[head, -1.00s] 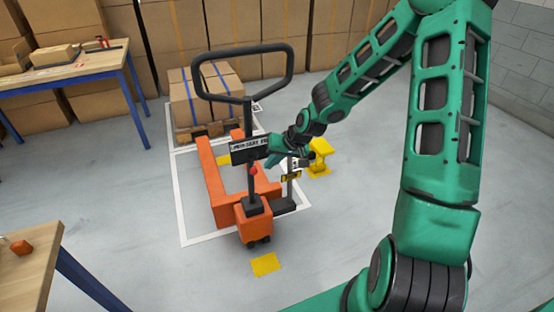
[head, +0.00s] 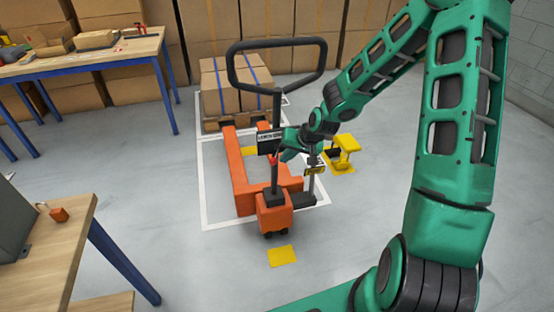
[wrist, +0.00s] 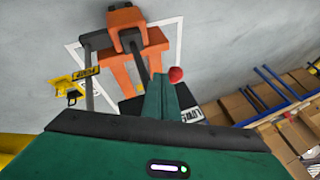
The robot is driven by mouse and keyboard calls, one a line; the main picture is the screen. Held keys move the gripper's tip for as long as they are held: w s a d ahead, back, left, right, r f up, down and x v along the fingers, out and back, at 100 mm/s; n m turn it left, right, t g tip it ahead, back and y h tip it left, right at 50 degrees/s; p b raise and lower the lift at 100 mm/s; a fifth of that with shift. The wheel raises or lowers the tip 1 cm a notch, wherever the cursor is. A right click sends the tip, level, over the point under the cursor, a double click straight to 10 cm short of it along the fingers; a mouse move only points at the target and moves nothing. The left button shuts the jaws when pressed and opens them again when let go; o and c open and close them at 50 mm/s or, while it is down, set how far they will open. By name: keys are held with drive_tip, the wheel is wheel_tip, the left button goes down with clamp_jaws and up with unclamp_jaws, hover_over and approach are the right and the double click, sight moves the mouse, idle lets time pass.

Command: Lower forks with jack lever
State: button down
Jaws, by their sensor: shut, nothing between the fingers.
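The orange pallet jack (head: 275,213) stands on the floor, its black loop handle (head: 231,68) upright. A small red knob (head: 272,160), apparently the jack lever's end, sits by the handle column below a dark sign (head: 266,148). My gripper (head: 284,154) is shut and empty, close to the right of the column and sign. In the wrist view the shut fingers (wrist: 164,82) point at the jack, with the red knob (wrist: 176,74) just right of their tips. I cannot tell whether they touch it. The fingers hide part of the sign.
A grey post with a yellow label (head: 315,170) rises right of the column, close to my gripper. A yellow stand (head: 346,147) is behind it. Cartons (head: 222,93) sit on a pallet beyond the forks. Workbenches (head: 90,66) are on the left; floor is clear in front.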

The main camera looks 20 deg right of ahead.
drive_tip(key=shift+w+a, duration=0.1)
drive_tip(key=shift+a, duration=0.55)
drive_tip(key=shift+d, duration=0.1)
drive_tip(key=s+d+r, duration=0.6)
drive_tip(key=s+r, duration=0.1)
drive_tip(key=r, duration=0.2)
drive_tip(key=shift+r, duration=0.2)
idle(0.6)
drive_tip(key=shift+s+d, duration=0.1)
drive_tip(key=shift+s, duration=0.1)
